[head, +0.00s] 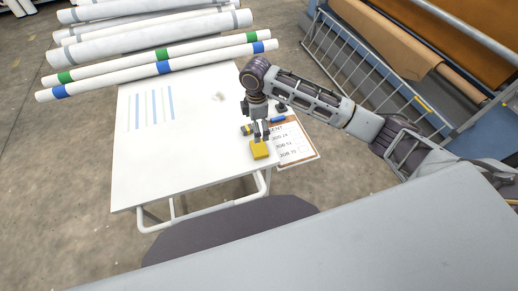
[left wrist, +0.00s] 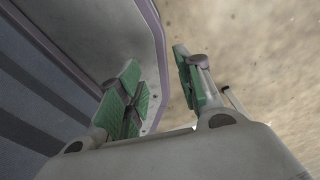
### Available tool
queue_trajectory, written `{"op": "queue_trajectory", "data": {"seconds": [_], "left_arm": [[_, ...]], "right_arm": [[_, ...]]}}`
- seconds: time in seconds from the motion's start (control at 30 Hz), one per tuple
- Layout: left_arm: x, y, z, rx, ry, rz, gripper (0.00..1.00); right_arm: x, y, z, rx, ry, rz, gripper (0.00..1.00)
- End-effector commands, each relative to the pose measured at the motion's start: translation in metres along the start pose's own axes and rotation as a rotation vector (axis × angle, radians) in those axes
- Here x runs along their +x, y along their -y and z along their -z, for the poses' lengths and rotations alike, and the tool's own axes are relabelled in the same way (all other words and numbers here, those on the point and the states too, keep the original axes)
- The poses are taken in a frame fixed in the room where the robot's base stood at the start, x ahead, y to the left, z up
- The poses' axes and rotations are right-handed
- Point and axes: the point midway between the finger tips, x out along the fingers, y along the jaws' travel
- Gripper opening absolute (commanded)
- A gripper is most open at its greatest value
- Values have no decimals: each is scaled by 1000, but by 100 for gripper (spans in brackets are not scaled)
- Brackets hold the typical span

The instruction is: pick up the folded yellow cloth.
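The folded yellow cloth (head: 259,150) lies on the white table (head: 185,150), near its front right corner, beside the clipboard. My right gripper (head: 261,136) comes down from above, just behind and over the cloth. Its two fingers look apart, with nothing seen between them. Whether the fingertips touch the cloth is too small to tell. My left gripper (left wrist: 158,78) shows in the left wrist view with its green-padded fingers wide apart and empty. It is not in the head view, and the cloth is not in the left wrist view.
A clipboard (head: 297,146) with a job list lies at the table's right edge. A small yellow and dark item (head: 247,129) and a blue item (head: 278,119) are close to my right gripper. White rolls (head: 150,45) lie behind. A wire-sided rack (head: 345,55) stands at right. The table's left is mostly clear.

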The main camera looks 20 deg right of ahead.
Motion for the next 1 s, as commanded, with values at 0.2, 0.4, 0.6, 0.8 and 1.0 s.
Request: {"op": "queue_trajectory", "data": {"seconds": [0.2, 0.4, 0.6, 0.8, 1.0], "left_arm": [[0, 7, -2, 3, 2, 8, 36], [0, 17, -4, 7, 4, 17, 36], [0, 15, -4, 6, 4, 16, 36], [1, 9, -2, 3, 2, 9, 36], [1, 3, -1, 1, 1, 3, 36]], "right_arm": [[1, 0, 0, 0, -1, 0, 100], [13, 0, 0, 1, -1, 1, 100], [39, 1, 0, 2, 0, 2, 100], [65, 0, 0, 1, 0, 1, 100], [83, 0, 0, 1, -1, 0, 100]]}}
